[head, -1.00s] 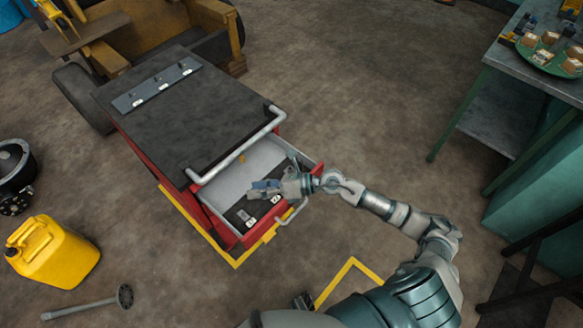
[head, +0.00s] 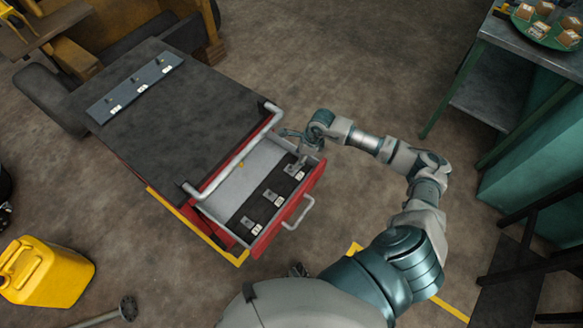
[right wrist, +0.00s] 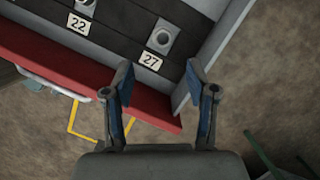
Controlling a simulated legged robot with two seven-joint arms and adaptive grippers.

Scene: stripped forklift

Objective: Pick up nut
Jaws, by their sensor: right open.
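The red cabinet's drawer (head: 243,188) is pulled out. A dark strip along its front holds several grey pieces beside white number labels. In the right wrist view, one grey nut (right wrist: 162,36) sits beside label 27 (right wrist: 150,60), and another (right wrist: 87,5) is cut off by the top edge beside label 22. My right gripper (head: 297,143) is above the drawer's far right corner. In its wrist view (right wrist: 159,72) its fingers are apart and empty, with the 27 nut beyond the fingertips. My left gripper is not in view.
A silver rail (head: 232,155) runs along the black cabinet top (head: 170,110), and a handle (head: 299,213) sticks out from the drawer front. A small orange thing (head: 241,163) lies in the drawer. A yellow can (head: 45,272) stands at left; a workbench (head: 510,60) is at right.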

